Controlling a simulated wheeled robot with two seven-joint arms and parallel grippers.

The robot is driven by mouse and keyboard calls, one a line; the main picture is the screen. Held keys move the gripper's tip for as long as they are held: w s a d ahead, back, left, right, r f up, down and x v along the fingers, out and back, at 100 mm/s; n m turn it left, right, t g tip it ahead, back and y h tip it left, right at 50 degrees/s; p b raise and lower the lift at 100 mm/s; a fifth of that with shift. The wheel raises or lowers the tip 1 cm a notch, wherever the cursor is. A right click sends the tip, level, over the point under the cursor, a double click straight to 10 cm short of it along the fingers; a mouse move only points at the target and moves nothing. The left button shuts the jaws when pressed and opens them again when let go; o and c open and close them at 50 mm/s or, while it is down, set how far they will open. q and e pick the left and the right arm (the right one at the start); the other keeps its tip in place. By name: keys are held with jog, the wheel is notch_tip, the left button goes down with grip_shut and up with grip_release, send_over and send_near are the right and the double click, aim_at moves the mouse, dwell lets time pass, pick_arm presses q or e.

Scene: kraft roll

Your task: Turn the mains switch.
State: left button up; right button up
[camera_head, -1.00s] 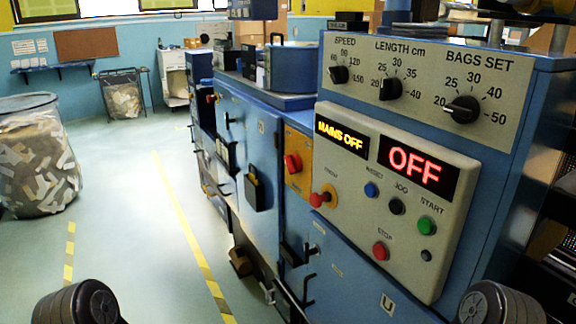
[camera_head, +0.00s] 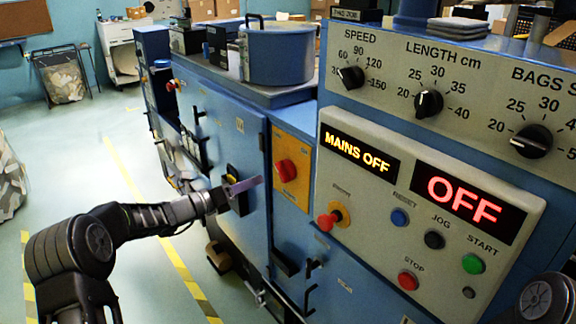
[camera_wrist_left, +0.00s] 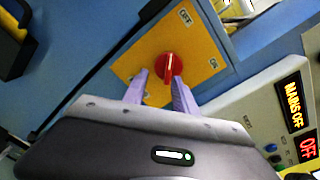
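The mains switch is a red knob (camera_head: 286,171) on an orange-yellow plate (camera_head: 298,191) on the blue machine's front. In the left wrist view the knob (camera_wrist_left: 168,67) shows close up, with OFF and ON printed on its plate; its ridge runs roughly up and down in the picture. My left gripper (camera_head: 257,181) is just left of the knob in the head view. In the wrist view its two lilac fingers (camera_wrist_left: 159,80) are apart and empty, pointing at the knob; contact cannot be made out. My right gripper is out of view.
The grey panel beside it has a lit MAINS OFF display (camera_head: 357,152), an OFF display (camera_head: 462,200), and a red mushroom button (camera_head: 327,221) near the switch. A black door handle (camera_head: 237,190) lies behind my left gripper. Open floor is at left.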

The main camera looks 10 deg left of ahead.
aim_at(278, 172)
pick_arm(q)
jog(key=shift+n+h, duration=0.3)
jog(key=shift+n, duration=0.3)
jog(key=x, duration=0.2)
jog(key=p+x, duration=0.1)
jog(key=x, duration=0.2)
jog(key=d+r+p+x, duration=0.1)
jog(key=x, duration=0.1)
jog(key=shift+s+d, duration=0.15)
jog(key=shift+s, duration=0.05)
jog(key=shift+c, duration=0.5)
grip_shut()
